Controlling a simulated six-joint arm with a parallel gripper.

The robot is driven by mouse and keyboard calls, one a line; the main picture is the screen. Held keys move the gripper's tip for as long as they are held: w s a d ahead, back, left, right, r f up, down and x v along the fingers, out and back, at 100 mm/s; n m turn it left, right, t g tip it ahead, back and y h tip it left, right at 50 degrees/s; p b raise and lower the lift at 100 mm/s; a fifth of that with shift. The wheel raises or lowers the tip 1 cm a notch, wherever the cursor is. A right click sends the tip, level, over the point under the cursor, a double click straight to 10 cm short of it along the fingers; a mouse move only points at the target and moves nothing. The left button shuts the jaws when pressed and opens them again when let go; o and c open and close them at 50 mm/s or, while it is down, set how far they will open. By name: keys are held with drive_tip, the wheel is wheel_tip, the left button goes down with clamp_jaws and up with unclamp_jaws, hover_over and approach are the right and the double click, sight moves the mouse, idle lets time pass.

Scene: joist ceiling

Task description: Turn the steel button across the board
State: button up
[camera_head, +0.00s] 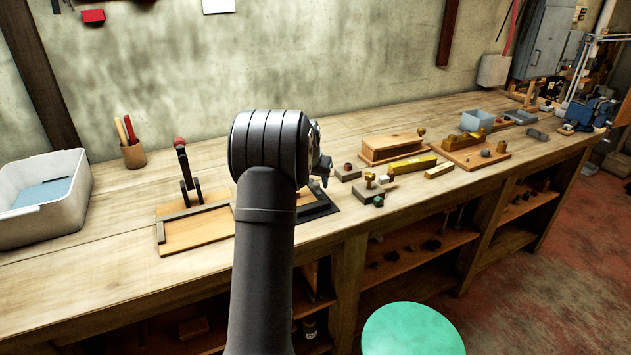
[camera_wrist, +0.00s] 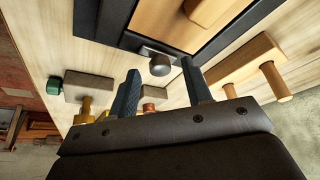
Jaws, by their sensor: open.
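In the wrist view, a steel button (camera_wrist: 160,66) with a round grey knob sits at the edge of a dark frame (camera_wrist: 215,45). A light wooden board (camera_wrist: 165,22) lies inside the frame. My gripper (camera_wrist: 160,84) is open and empty, its two dark fingers apart on either side of the knob in the picture. I cannot tell how far the fingertips are from the knob. In the head view, the dark frame (camera_head: 322,208) shows just right of my arm on the bench. My arm hides most of it, and the button cannot be made out there.
A wooden block with pegs (camera_wrist: 248,62) lies beside the frame. A grey block with a green knob (camera_head: 368,192) and a wooden box (camera_head: 392,147) stand to the right on the bench (camera_head: 110,250). A lever fixture (camera_head: 184,165) and a grey tub (camera_head: 75,200) are at left.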

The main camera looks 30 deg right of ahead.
drive_tip(key=shift+f, duration=0.15)
drive_tip(key=shift+c, duration=0.5)
clamp_jaws()
